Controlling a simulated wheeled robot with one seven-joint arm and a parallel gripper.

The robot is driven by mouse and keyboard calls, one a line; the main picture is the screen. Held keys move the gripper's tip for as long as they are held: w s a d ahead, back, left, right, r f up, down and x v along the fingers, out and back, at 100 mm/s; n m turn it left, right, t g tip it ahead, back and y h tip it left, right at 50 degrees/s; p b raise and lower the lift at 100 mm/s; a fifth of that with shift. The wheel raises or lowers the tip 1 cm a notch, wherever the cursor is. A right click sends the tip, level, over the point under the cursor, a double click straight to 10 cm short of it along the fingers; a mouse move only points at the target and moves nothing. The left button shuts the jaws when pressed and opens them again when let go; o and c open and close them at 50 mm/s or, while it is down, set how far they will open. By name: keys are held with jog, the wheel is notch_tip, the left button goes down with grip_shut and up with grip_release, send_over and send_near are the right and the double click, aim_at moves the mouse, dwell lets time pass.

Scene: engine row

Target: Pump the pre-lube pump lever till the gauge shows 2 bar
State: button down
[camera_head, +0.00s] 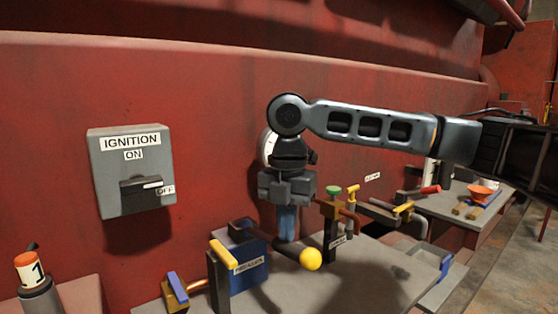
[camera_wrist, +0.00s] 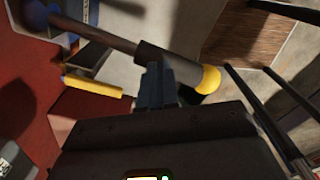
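The pre-lube pump is a blue box (camera_head: 247,268) with a partly readable label. Its lever (camera_head: 279,250) is a dark bar ending in a yellow ball (camera_head: 310,259), lying nearly level and pointing right. The lever (camera_wrist: 120,37) and its ball (camera_wrist: 208,80) also show in the wrist view. My gripper (camera_head: 287,236) points down over the lever, its fingers (camera_wrist: 157,75) close together. The tips meet or nearly meet the dark grip from above; I cannot tell if they touch. The white gauge (camera_head: 267,147) is mostly hidden behind my wrist, its reading not visible.
A yellow-handled lever (camera_head: 222,253) stands left of the pump. The ignition switch box (camera_head: 131,170) is on the red wall. The grey bench (camera_head: 375,278) has clear room in front.

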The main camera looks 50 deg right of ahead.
jog(key=shift+f, duration=0.1)
notch_tip(320, 180, up, 10)
jog(key=p, duration=0.9)
dwell(0.5)
dwell(1.2)
